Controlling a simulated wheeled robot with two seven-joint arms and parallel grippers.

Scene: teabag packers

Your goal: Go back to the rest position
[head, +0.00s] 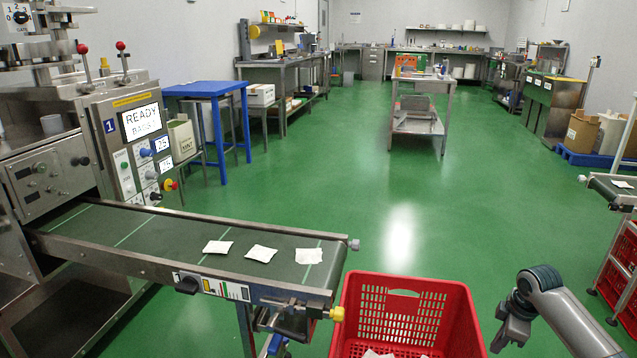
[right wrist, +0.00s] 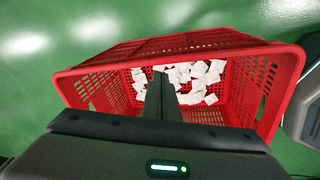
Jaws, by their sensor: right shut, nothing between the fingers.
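My right gripper (head: 506,334) is at the lower right of the head view, to the right of the red crate. In the right wrist view its fingers (right wrist: 160,82) are together with nothing between them, seen against the crate's inside. The red crate (head: 412,300) stands beyond the conveyor's end, and it fills the middle of the right wrist view (right wrist: 190,42). Several white teabags (right wrist: 205,75) lie loose on its floor. Three more teabags (head: 261,253) lie in a row on the green conveyor belt (head: 170,236). My left gripper is not in view.
The packing machine (head: 130,130) at the left has a screen reading READY. A second conveyor (head: 615,188) with a teabag and red crates below it stands at the right edge. A blue table (head: 205,90) and a steel trolley (head: 420,110) stand farther back. The green floor between is clear.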

